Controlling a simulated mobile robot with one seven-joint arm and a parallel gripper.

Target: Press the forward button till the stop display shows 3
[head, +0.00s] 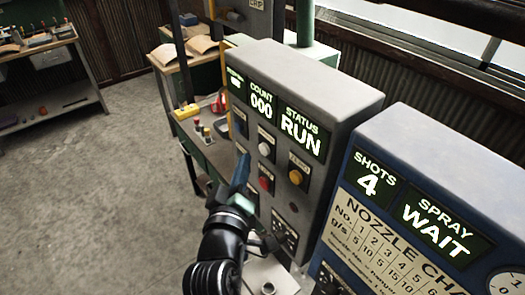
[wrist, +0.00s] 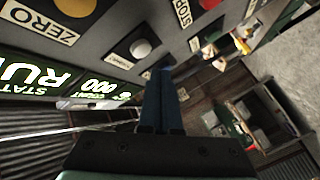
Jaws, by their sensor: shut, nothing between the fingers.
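A grey control box (head: 318,85) stands in front of me in the head view. Its left display (head: 236,82) is lit, but its label and figure are too small to read. On its face are a white button (head: 265,148), a red button (head: 265,183), a yellow button (head: 296,177) and a dark blue button (head: 240,123) at the left. The white button (wrist: 140,50) also shows in the wrist view; its label is unreadable. I cannot tell which is forward. My gripper (head: 243,160) is shut and empty, its tips close to the panel's left side; contact cannot be told.
The box also shows COUNT 000 (head: 261,104) and STATUS RUN (head: 300,132). A blue box (head: 448,160) at the right reads SHOTS 4 and SPRAY WAIT. A green bench (head: 218,155) stands behind my gripper. Open concrete floor lies to the left.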

